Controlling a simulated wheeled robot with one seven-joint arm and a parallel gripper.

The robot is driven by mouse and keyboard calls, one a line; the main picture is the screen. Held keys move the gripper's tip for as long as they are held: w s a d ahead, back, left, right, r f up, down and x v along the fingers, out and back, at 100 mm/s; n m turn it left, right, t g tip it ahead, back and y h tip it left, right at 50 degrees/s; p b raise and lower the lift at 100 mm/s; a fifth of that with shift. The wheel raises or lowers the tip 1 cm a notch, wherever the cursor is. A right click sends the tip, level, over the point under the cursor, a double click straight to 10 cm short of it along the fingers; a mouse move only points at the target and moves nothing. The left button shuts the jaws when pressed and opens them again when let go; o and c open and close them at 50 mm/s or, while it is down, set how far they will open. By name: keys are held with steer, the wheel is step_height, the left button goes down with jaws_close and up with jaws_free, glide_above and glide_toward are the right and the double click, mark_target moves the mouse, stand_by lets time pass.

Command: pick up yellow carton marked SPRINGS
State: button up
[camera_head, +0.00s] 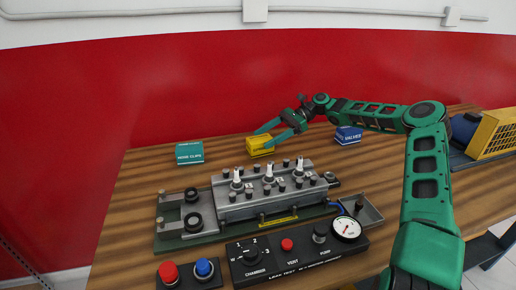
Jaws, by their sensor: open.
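A small yellow carton (260,146) stands on the wooden bench, behind the grey engine block; its marking is too small to read here. My gripper (269,134) is at the carton, reaching in from the right. Its two green fingers are apart, one towards the carton's far left top edge and one over its right part. The fingers overlap the carton in the picture. I cannot tell whether they touch it. The carton appears to rest on the bench.
A teal carton (190,152) stands to the left and a blue carton (348,135) to the right. The engine block (268,196) with upright fittings is in front. A control panel (297,250) and a red and blue button box (188,273) are nearer. A red wall (200,85) is behind.

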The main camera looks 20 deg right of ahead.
mark_target(248, 148)
steer(key=shift+x, duration=3.55)
steer(key=shift+s+d, duration=0.1)
steer(key=c, duration=1.4)
